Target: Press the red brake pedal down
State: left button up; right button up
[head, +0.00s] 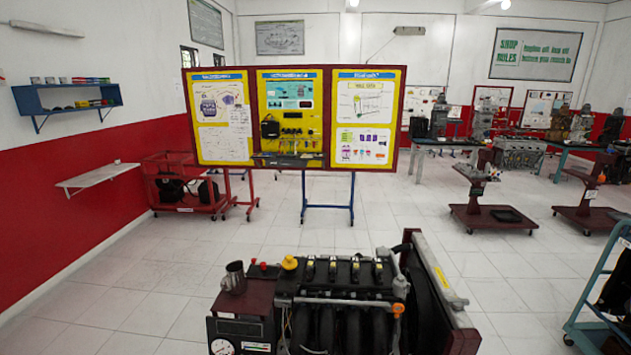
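I cannot make out a red brake pedal in the head view. An engine trainer (340,318) stands in front of me at the bottom middle. A dark red side platform (247,299) is on its left, with a metal cup (234,277) and small red parts (263,267) on it. I cannot tell whether any of these red parts is a pedal. A gauge panel (238,336) is below the platform, cut by the bottom edge. Neither of my grippers is in view.
A yellow display board (291,85) on blue legs stands beyond the engine trainer. Engine stands (493,214) are at the right. A blue cart (595,325) is at the right edge. White floor is free between.

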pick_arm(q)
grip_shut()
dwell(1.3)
